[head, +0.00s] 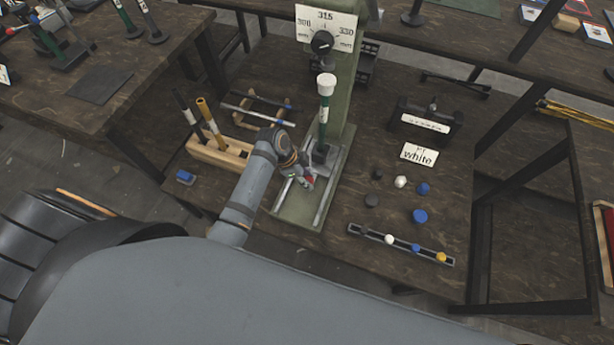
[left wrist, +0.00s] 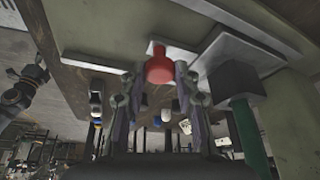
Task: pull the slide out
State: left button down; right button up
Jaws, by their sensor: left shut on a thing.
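The green rivet press (head: 345,110) stands in the middle of the table. Its pale base (head: 300,207) carries two light rails. The slide shows as a grey block (head: 323,155) with a green, white-capped rod (head: 326,105) standing on it, near the press column. My left gripper (head: 305,182) is low over the base at the slide's near side. In the left wrist view a red knob (left wrist: 159,70) is between the fingers of my left gripper (left wrist: 158,88), which is shut on it. The grey block (left wrist: 235,80) is beside it there.
Left of the base is a wooden holder (head: 218,152) with rods and a blue piece (head: 185,177). On the right are a card reading "white" (head: 419,154), loose caps (head: 420,215) and a strip of small coloured pieces (head: 400,244). The base's front end is clear.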

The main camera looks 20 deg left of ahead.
pick_arm(q)
jog(key=s+p, duration=0.3)
jog(key=s, duration=0.2)
jog(key=s+p, duration=0.7)
jog(key=s, duration=0.2)
jog(key=shift+s+a+r+p, duration=0.15)
jog(key=shift+s+a+p, duration=0.1)
jog(key=shift+s+p, duration=0.45)
jog(key=shift+s, duration=0.3)
jog(key=shift+s+f, duration=0.1)
jog(key=shift+f, duration=0.1)
jog(key=shift+s, duration=0.1)
jog(key=c, duration=1)
grip_release()
jog(key=shift+s, duration=0.1)
jog(key=shift+a+r, duration=0.2)
jog(key=shift+r, duration=0.1)
jog(key=v, duration=1.1)
jog(key=shift+r, duration=0.2)
